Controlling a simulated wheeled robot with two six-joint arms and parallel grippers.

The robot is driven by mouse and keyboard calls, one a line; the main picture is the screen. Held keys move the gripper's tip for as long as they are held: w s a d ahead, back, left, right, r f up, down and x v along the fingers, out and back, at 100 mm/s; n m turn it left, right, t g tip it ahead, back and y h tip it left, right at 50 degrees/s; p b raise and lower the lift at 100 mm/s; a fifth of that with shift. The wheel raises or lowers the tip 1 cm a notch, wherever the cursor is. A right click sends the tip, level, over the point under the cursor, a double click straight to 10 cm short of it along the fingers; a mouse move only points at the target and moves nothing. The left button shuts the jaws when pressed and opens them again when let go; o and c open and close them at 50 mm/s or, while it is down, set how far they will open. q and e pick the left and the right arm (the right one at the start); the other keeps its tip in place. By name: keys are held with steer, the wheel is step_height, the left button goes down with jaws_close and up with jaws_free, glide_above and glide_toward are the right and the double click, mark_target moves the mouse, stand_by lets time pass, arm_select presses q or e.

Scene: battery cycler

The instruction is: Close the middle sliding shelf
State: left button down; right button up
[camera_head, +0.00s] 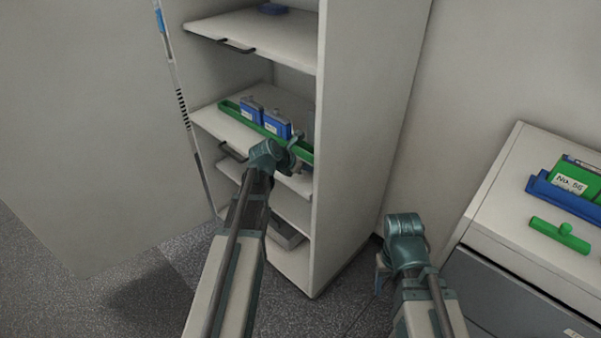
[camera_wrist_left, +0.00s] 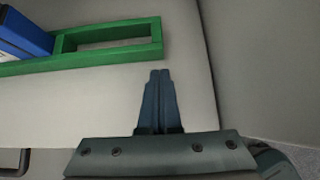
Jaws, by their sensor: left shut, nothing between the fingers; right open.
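The middle sliding shelf (camera_head: 218,122) is a pale board in the tall open cabinet, with a dark handle (camera_head: 233,152) at its front edge. It carries a green tray (camera_head: 228,106) holding blue boxes (camera_head: 250,110). How far the shelf stands out is hard to tell. My left gripper (camera_head: 297,150) is shut and empty at the shelf's right front, partly hiding it. In the left wrist view the shut fingers (camera_wrist_left: 160,75) lie over the bare shelf (camera_wrist_left: 80,105), in front of the green tray's end (camera_wrist_left: 110,42). My right gripper (camera_head: 381,272) is open and empty, outside the cabinet to the right.
An upper shelf (camera_head: 260,35) and lower shelves (camera_head: 285,205) are in the same cabinet. The cabinet side wall (camera_head: 355,130) stands close right of my left gripper. An open door stands left. At right, a pale unit (camera_head: 505,215) carries a blue tray and green pieces.

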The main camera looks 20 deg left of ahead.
arm_select(q)
steer(key=shift+w+d, duration=0.1)
steer(key=shift+w, duration=0.1)
steer(key=w+d, duration=0.1)
steer(key=w, duration=0.1)
steer(key=w+d, duration=0.1)
steer(key=w, duration=0.2)
steer(key=w+d, duration=0.1)
steer(key=w, duration=0.2)
steer(key=shift+w+d, duration=0.1)
steer(key=shift+d, duration=0.05)
steer(key=shift+r, duration=0.1)
steer(key=s, duration=0.1)
steer(key=s+a, duration=0.1)
steer(key=s, duration=0.2)
steer(key=shift+s+a, duration=0.35)
steer(key=shift+s, duration=0.05)
steer(key=p+v, duration=0.6)
steer(key=v, duration=0.2)
steer(key=shift+w+r, duration=0.15)
steer(key=shift+r, duration=0.1)
steer(key=shift+s+a+r+p, duration=0.3)
steer(key=shift+s+r+p, duration=0.1)
steer(key=shift+s, duration=0.1)
